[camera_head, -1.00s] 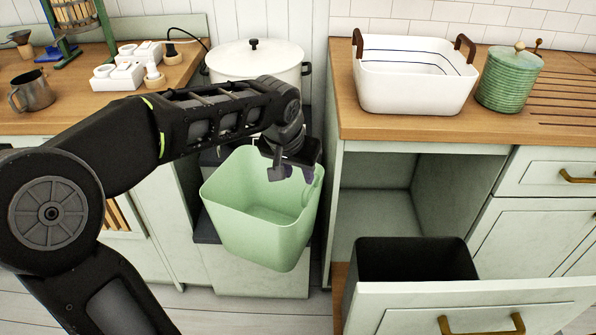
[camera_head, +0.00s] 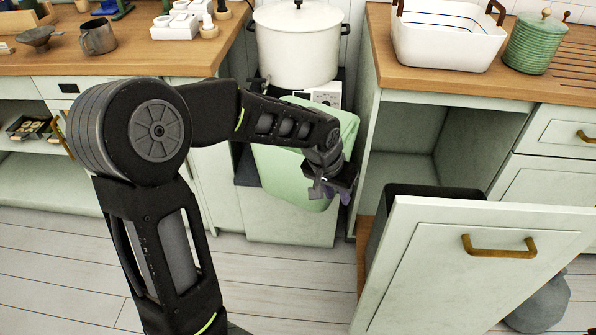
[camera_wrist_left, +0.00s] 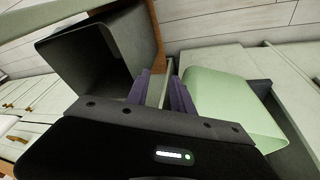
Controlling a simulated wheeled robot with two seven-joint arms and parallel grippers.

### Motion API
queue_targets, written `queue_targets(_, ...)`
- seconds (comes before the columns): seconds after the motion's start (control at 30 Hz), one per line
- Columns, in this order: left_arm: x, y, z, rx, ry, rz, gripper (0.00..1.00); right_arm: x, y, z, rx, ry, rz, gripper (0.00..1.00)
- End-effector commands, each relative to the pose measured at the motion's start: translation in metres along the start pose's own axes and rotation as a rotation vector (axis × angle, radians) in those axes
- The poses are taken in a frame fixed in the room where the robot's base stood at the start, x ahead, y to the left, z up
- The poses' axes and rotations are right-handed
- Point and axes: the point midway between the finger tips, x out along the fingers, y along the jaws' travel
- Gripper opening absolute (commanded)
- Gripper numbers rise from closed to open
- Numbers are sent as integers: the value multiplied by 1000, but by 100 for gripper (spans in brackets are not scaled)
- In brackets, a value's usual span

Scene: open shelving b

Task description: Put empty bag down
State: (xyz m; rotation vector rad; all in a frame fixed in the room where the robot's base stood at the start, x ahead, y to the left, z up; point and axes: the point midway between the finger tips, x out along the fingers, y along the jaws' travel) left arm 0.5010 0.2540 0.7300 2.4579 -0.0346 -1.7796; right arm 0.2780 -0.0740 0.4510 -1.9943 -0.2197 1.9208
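My left gripper (camera_head: 336,190) is at the right side of the pale green bin (camera_head: 285,170), near its lower right corner. In the left wrist view the purple fingers (camera_wrist_left: 162,92) stand apart, with a pale strip in the gap. The green bin (camera_wrist_left: 230,110) lies right of the fingers; I cannot tell if they touch. In the head view the bin's smooth outer side shows and its mouth does not. A grey lumpy thing (camera_head: 543,303), possibly a bag, is on the floor at lower right, partly hidden. My right gripper is not in view.
A black bin (camera_head: 425,190) stands in the pulled-out drawer (camera_head: 440,265), right of my gripper. A white pot (camera_head: 297,50) stands behind the green bin. A white basket (camera_head: 448,40) and a green jar (camera_head: 535,45) are on the counter. The wooden floor (camera_head: 280,285) in front is clear.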

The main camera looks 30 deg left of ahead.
Motion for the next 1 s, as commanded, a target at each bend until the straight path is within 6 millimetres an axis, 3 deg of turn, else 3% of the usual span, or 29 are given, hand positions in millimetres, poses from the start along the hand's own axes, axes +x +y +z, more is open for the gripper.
queue_targets(0.03, 22, 6, 13, -1, -27, 19, 28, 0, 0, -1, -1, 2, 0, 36)
queue_targets(0.27, 106, 38, 77, -38, -113, 115, 28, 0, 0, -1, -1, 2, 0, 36)
queue_targets(0.37, 143, 54, 120, -73, -160, 156, 28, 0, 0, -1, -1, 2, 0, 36)
queue_targets(0.53, 196, 85, 219, -161, -253, 212, 28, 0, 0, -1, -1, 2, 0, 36)
queue_targets(0.6, 207, 99, 259, -187, -282, 225, 28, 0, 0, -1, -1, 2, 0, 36)
queue_targets(0.7, 211, 121, 295, -184, -296, 237, 28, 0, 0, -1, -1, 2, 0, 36)
queue_targets(0.83, 209, 140, 310, -147, -283, 249, 28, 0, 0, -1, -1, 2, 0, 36)
queue_targets(1.0, 209, 142, 311, -142, -278, 250, 28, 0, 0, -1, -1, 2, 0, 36)
